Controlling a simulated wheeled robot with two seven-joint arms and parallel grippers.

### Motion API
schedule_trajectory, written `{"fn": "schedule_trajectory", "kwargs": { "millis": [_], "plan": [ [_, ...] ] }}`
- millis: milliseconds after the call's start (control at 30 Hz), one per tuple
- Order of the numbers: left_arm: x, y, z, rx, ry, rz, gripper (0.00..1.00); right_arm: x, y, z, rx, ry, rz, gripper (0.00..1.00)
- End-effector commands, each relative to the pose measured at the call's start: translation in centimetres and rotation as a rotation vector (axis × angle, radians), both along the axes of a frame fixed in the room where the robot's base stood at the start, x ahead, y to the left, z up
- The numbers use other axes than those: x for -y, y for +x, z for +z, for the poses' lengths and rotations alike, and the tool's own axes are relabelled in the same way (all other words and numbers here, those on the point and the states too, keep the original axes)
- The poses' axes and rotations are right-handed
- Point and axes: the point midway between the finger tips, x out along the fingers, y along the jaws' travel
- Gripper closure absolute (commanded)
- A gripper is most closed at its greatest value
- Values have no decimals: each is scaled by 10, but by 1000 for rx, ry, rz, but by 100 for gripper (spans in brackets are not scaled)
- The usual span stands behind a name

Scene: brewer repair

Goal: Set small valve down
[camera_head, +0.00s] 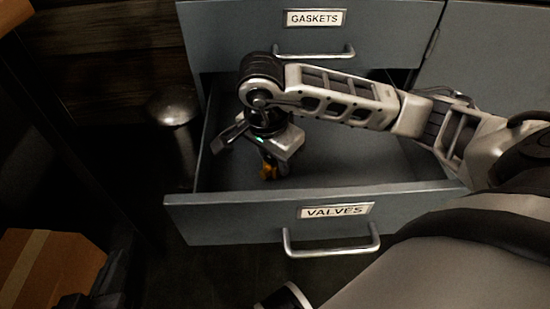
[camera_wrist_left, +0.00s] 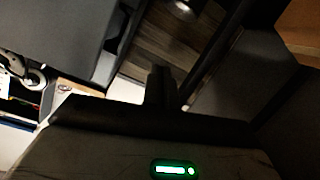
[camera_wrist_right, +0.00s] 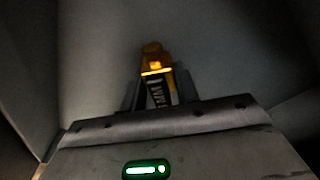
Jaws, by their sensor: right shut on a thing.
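The small valve (camera_wrist_right: 155,70) is yellow-orange with a dark body carrying white lettering. My right gripper (camera_wrist_right: 158,95) is shut on it, one finger on each side. In the head view the orange end of the valve (camera_head: 268,172) shows below my right gripper (camera_head: 266,160), inside the open drawer labelled VALVES (camera_head: 235,215). The valve is low over or on the drawer floor; I cannot tell whether it touches. My left gripper (camera_wrist_left: 162,85) looks shut and empty in the left wrist view, with its fingers together.
The closed GASKETS drawer (camera_head: 370,30) is above the open drawer. The drawer floor (camera_head: 340,165) around the valve looks clear. A dark metal post (camera_head: 178,125) stands left of the drawer, and a cardboard box (camera_head: 50,265) lies at the lower left.

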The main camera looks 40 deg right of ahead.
Motion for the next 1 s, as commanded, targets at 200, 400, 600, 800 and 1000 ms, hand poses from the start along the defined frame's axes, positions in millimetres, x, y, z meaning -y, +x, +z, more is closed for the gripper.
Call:
{"fn": "schedule_trajectory", "kwargs": {
  "millis": [200,400,600,800,1000],
  "plan": [
    [1,2,0,2,-18,0,100,0,0,-3,0,0,0,61],
    [1,2,0,3,-18,1,100,0,0,-3,0,0,0,48],
    [1,2,4,5,-10,2,100,0,0,2,0,0,0,48],
    [-2,1,4,-5,38,6,100,-4,0,33,6,0,2,48],
    [-8,-3,-14,-91,116,7,100,-10,-1,81,6,-2,2,48]
  ]
}}
